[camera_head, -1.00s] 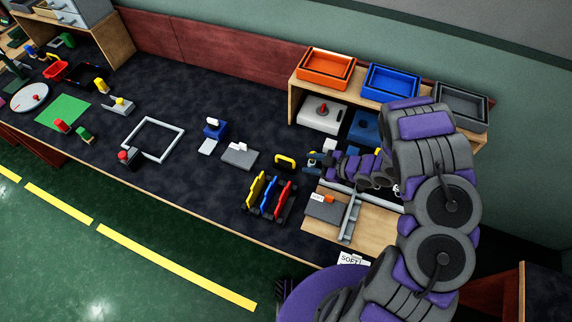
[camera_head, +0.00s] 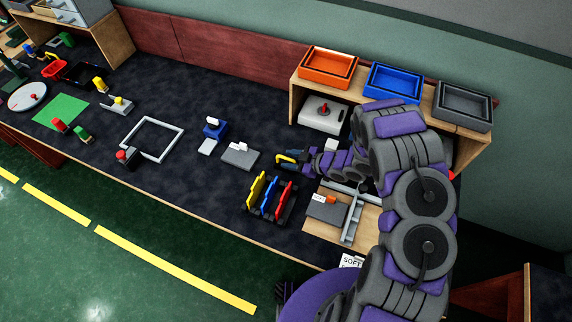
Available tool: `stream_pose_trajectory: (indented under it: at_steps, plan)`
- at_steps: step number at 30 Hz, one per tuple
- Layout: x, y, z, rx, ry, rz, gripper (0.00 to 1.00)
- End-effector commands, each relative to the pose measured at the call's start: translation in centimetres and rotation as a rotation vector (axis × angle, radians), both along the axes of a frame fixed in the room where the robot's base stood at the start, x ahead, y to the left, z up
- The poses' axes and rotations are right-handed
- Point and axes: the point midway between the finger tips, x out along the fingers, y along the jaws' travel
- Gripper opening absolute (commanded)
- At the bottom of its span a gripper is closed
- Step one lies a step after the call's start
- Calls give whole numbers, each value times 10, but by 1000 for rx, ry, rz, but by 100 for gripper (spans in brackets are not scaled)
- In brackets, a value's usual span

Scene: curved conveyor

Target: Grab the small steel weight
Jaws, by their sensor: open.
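I cannot pick out the small steel weight with certainty; parts of the bench behind my arm are hidden. My gripper (camera_head: 291,158) is open, low over the bench, at the yellow-handled piece (camera_head: 287,153), which it partly covers. I cannot tell whether they touch. Nothing shows clearly between the fingers. A flat grey block (camera_head: 240,158) with a small pale piece on it lies left of my gripper, apart from it.
A rack with yellow, blue and red handles (camera_head: 268,200) stands just below my gripper. A wooden divided tray (camera_head: 335,235) is to the right. A shelf with orange (camera_head: 328,66), blue (camera_head: 393,81) and grey (camera_head: 463,104) bins stands behind.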

Motion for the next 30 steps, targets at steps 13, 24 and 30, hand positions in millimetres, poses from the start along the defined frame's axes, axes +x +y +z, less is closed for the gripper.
stream_pose_trajectory:
  at_steps: [13, 24, 30]
  plan:
    - [0, -1, 0, 0, -1, 0, 7]
    - [1, -1, 0, 0, -1, 0, 0]
    - [1, -1, 1, 0, -2, -1, 0]
